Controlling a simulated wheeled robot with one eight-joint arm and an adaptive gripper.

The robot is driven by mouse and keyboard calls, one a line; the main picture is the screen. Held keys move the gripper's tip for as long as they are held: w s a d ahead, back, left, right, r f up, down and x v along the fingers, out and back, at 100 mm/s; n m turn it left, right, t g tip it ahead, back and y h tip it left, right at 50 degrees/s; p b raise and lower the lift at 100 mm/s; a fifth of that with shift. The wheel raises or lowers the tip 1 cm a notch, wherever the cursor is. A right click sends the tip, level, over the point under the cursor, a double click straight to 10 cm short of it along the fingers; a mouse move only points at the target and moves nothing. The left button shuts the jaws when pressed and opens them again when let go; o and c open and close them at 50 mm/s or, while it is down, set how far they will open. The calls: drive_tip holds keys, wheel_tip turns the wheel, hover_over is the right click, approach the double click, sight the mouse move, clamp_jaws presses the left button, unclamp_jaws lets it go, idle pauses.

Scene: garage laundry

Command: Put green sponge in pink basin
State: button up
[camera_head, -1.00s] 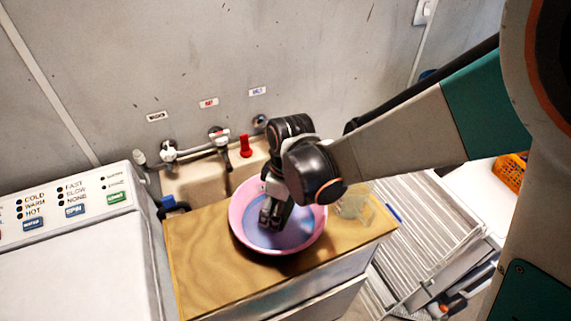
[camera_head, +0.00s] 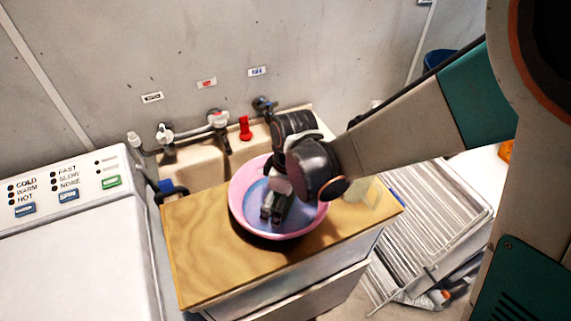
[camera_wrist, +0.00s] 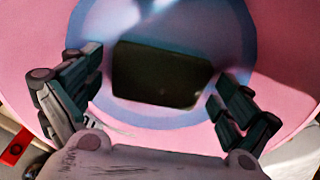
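The pink basin (camera_head: 238,208), with a blue inside, stands on the wooden counter; its pink wall also fills much of the wrist view (camera_wrist: 285,60). My gripper (camera_head: 271,214) points down inside the basin. In the wrist view my gripper (camera_wrist: 160,75) has its two fingers spread wide. A dark green block, seemingly the green sponge (camera_wrist: 160,75), lies over the blue basin floor between the fingers. Its right end is close to the right finger; I cannot tell whether they touch. The sponge is hidden in the head view.
The wooden counter (camera_head: 200,245) is clear left of the basin. A clear container (camera_head: 362,192) stands right of it, partly behind my arm. Behind are a sink (camera_head: 190,170) and taps (camera_head: 218,120). A washing machine (camera_head: 70,240) is at left, a white rack (camera_head: 430,220) at right.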

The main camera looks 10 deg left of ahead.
drive_tip(key=shift+r, duration=0.1)
wheel_tip(320, 180, up, 12)
drive_tip(key=d+p, duration=0.1)
drive_tip(key=p, duration=0.7)
drive_tip(key=shift+s+d+p, duration=0.2)
drive_tip(key=shift+s+p, duration=0.1)
